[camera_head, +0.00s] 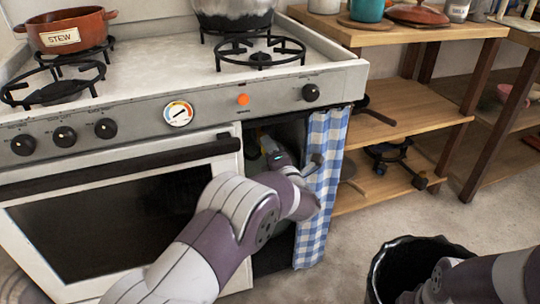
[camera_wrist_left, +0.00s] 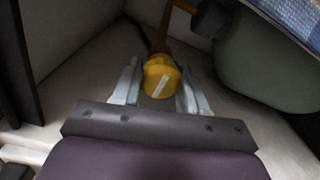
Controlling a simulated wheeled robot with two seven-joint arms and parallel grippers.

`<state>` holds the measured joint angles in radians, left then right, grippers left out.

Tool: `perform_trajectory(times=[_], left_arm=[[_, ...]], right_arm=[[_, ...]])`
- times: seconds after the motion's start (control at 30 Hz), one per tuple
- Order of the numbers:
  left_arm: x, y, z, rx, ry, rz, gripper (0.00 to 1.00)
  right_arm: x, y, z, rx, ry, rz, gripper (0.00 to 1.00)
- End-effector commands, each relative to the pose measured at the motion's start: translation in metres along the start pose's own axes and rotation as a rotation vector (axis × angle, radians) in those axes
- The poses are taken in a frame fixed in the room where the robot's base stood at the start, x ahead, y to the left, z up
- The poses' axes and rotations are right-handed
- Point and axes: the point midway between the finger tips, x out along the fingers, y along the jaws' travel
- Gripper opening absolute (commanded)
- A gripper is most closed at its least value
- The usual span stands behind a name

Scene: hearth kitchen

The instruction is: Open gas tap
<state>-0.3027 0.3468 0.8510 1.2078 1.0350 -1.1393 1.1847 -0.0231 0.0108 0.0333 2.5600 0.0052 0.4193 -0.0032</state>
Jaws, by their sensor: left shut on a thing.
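The gas tap (camera_wrist_left: 162,78) is a round yellow knob with a pale bar mark on its face, in the left wrist view. A yellow-brown pipe (camera_wrist_left: 165,32) runs up behind it. My left gripper (camera_wrist_left: 160,84) is shut on the knob, with one grey finger on each side. In the head view my left arm reaches into the dark opening between the oven and the curtain; the tap and the fingertips cannot be made out there. My right gripper (camera_head: 411,296) shows only partly at the bottom edge, over the black bin; its jaws cannot be judged.
A blue checked curtain (camera_head: 325,165) hangs right of the opening. The oven door (camera_head: 200,160) is closed on the left. In the left wrist view a grey-green rounded body (camera_wrist_left: 265,72) stands close right of the tap. A black bin (camera_head: 385,258) stands on the floor.

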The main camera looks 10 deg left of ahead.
Motion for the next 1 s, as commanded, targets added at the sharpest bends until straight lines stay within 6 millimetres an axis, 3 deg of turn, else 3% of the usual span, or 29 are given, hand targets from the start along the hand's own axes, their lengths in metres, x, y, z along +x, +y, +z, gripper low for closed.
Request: perform_trajectory(times=[0.63, 0.67, 0.73, 1.0], left_arm=[[-0.0003, -0.0027, -0.0025, -0.046, 0.005, -0.004, 0.13], [-0.0003, -0.0027, -0.0025, -0.046, 0.005, -0.004, 0.46], [-0.0002, -0.0027, -0.0023, -0.046, 0.005, -0.004, 0.69], [-0.0006, -0.0011, -0.001, -0.047, 0.002, -0.002, 0.69]], right_arm=[[0.0051, 0.0, 0.0006, 0.0, 0.0, 0.0, 0.43], [0.0051, 0.0, 0.0006, 0.0, 0.0, 0.0, 0.43], [0.0051, 0.0, 0.0006, 0.0, 0.0, 0.0, 0.43], [0.0046, 0.0, 0.0005, 0.0, 0.0, 0.0, 0.43]])
